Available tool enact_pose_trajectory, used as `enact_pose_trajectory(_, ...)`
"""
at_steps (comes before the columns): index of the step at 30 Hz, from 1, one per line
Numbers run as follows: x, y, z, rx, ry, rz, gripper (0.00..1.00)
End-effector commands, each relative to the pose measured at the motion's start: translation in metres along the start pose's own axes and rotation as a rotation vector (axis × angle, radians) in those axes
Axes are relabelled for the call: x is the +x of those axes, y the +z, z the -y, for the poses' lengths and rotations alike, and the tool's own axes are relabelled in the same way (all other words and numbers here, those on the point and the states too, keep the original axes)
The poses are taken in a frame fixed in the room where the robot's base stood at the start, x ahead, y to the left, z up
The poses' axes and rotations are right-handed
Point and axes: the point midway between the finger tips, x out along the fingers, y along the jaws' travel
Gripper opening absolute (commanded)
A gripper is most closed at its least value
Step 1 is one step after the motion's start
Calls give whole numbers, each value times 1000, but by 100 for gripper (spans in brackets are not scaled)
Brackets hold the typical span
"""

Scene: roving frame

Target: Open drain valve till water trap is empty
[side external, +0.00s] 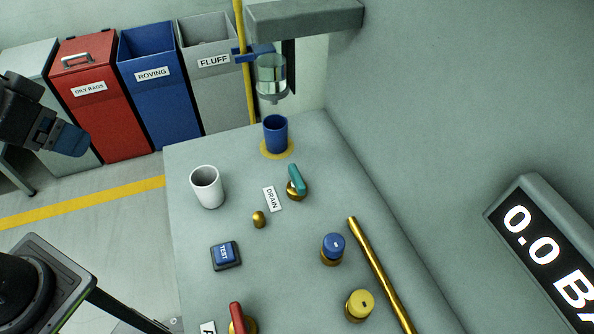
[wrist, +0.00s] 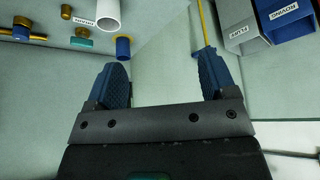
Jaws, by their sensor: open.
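The drain valve has a teal handle (side external: 297,180) on a brass body, beside the DRAIN label (side external: 272,198). The teal handle also shows at the upper left of the wrist view (wrist: 82,43). The clear water trap (side external: 271,72) hangs under a grey arm at the back; I cannot tell its water level. A blue cup (side external: 276,134) stands below the trap on a yellow ring. My gripper (side external: 70,138) is at the far left in the side view, well away from the valve. Its fingers (wrist: 163,78) are apart and empty in the wrist view.
A white cup (side external: 207,188) stands left of the valve. The panel also holds a TEST button (side external: 225,254), blue knob (side external: 333,245), yellow knob (side external: 360,303), red handle (side external: 237,317) and brass pipe (side external: 380,273). Bins line the back left.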

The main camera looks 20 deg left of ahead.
Motion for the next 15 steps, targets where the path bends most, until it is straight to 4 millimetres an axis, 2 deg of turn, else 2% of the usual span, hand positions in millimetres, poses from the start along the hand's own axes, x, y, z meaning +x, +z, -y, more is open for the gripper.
enact_pose_trajectory(7, 0, 0, 0, 0, 0, 0, 78)
enact_pose_trajectory(11, -1, -4, -1, 8, 3, 5, 89)
enact_pose_trajectory(13, -2, -12, -5, 28, 11, 20, 96)
enact_pose_trajectory(15, -3, -27, -12, 64, 23, 45, 96)
